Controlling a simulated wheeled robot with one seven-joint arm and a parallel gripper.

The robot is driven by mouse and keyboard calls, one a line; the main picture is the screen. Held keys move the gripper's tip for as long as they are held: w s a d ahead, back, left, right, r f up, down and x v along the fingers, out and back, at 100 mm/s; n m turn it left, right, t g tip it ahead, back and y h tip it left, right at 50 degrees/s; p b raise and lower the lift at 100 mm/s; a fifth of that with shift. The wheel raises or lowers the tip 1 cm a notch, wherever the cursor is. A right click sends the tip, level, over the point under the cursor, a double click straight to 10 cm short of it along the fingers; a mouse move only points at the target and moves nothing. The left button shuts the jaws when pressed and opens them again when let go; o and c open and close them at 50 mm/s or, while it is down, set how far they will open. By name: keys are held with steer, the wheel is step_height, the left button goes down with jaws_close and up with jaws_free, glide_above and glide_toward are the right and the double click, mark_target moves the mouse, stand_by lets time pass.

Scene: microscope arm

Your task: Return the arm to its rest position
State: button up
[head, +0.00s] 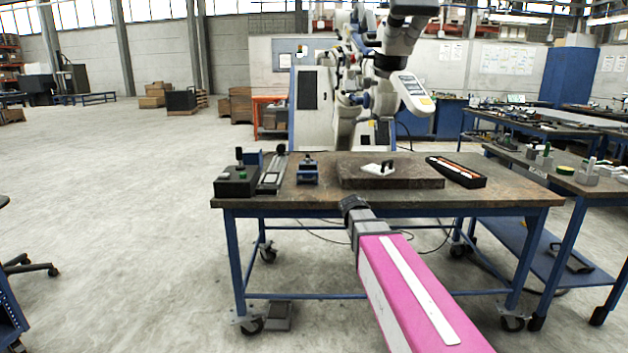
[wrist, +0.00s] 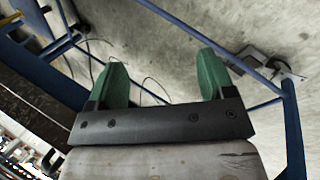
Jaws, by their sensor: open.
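My arm, pink with a white stripe, reaches from the bottom right of the head view toward the table's front edge. My gripper (wrist: 162,65) is open in the wrist view, its two green fingers apart with nothing between them. In the head view its dark end (head: 354,205) is in front of the table, and the fingers cannot be made out. A large white and grey microscope with a jointed arm (head: 402,80) stands behind the table. Its head hangs above the table's back edge, well apart from my gripper.
The workbench (head: 300,195) holds a dark stone slab (head: 410,182) with a white handled piece (head: 378,168), a black tray (head: 458,171), a blue block (head: 307,171) and a black box (head: 236,180). Blue table legs (wrist: 292,130) are close in the wrist view.

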steer(key=s+f+m+g+y, duration=0.2)
steer(key=s+f+m+y, duration=0.2)
steer(key=s+f, duration=1.1)
steer(key=shift+s+m+y, duration=0.4)
steer(key=shift+s+m, duration=0.3)
steer(key=shift+m, duration=0.3)
